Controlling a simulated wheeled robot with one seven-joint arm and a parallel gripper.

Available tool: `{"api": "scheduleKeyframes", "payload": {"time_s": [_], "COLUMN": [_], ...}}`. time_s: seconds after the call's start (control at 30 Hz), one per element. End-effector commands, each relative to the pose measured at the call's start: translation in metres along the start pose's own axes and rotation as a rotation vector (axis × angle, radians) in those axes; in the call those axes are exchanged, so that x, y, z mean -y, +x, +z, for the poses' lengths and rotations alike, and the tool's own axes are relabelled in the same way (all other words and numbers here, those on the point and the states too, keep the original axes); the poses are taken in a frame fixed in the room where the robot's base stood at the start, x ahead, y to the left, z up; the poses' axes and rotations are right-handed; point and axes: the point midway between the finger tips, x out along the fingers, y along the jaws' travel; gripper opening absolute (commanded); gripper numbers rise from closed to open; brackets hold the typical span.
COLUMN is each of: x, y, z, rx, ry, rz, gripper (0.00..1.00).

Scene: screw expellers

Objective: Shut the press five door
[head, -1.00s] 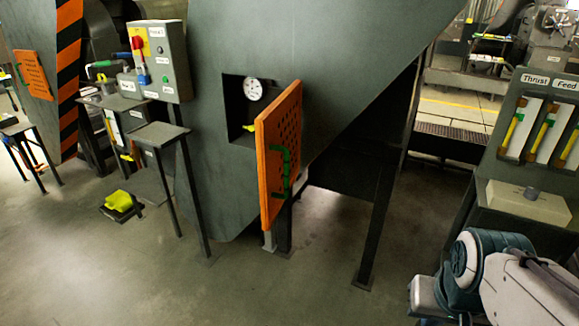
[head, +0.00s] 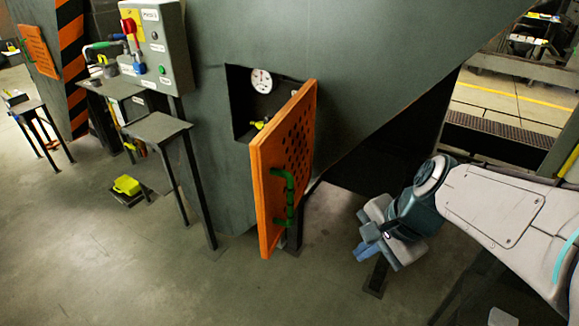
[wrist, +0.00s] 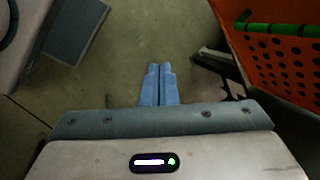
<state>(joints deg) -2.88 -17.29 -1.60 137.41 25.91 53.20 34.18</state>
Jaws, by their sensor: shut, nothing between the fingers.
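The orange perforated door (head: 285,170) of the press stands swung open, out from a square recess (head: 243,100) in the grey press body. Its green handle (head: 289,197) is on the face turned to the right. The door also shows at the upper right of the wrist view (wrist: 285,62), with its green handle (wrist: 275,27). My gripper (head: 363,253) is to the right of the door, apart from it, and points left and down. In the wrist view its blue fingers (wrist: 159,84) are together and empty.
A gauge (head: 262,80) and a yellow part (head: 258,125) sit in the recess. To the left are a control box (head: 158,45), a small stand (head: 157,127) and a yellow pedal (head: 127,185) on the floor. The floor in front of the door is open.

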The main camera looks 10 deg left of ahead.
Motion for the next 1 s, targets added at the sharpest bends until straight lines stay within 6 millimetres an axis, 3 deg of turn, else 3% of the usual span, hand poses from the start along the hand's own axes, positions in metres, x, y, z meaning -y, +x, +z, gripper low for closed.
{"api": "scheduleKeyframes", "payload": {"time_s": [0.03, 0.2, 0.4, 0.67, 1.0], "x": [0.021, 0.076, 0.110, 0.121, 0.141], "y": [-0.007, -0.013, -0.016, 0.006, 0.074], "z": [0.005, 0.015, 0.016, 0.023, 0.042], "rx": [0.057, 0.242, 0.370, 0.394, 0.393], "ry": [0.145, 0.620, 0.926, 0.979, 0.977], "rz": [-0.029, -0.103, -0.126, -0.124, -0.123], "gripper": [0.00, 0.00, 0.00, 0.00, 0.00]}}
